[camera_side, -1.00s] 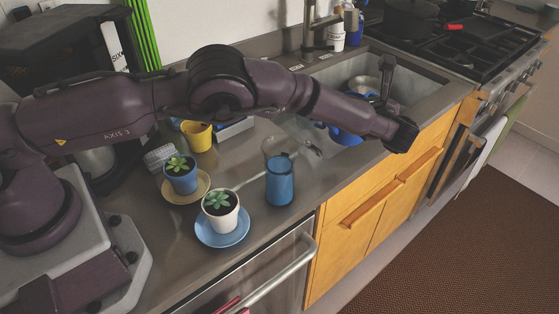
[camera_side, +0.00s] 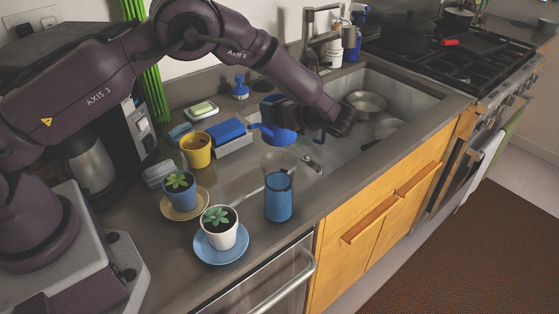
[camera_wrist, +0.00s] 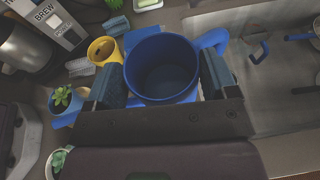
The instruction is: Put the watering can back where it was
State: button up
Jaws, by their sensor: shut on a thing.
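The blue watering can (camera_side: 281,136) is held in the air near the left end of the sink, beside a blue-topped block. My gripper (camera_side: 272,112) is shut on it. In the wrist view the can (camera_wrist: 162,68) sits between the two fingers of my gripper (camera_wrist: 162,88), its open top facing the camera. A curved blue part of it sticks out to the right there. The can's underside is hidden in the wrist view.
The blue-topped block (camera_side: 226,131) and a yellow cup (camera_side: 196,150) stand left of the can. A blue tumbler (camera_side: 278,198), a clear glass (camera_side: 277,160) and two potted succulents on saucers (camera_side: 221,257) stand nearer the front. The sink (camera_side: 400,95) lies right.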

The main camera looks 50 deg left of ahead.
aim_at(289, 143)
notch_tip(289, 143, down, 9)
jog(key=shift+f, duration=0.15)
jog(key=shift+f, duration=0.1)
dwell(0.3)
jog(key=o, duration=1)
jog(key=shift+f, duration=0.1)
jog(key=shift+c, duration=0.2)
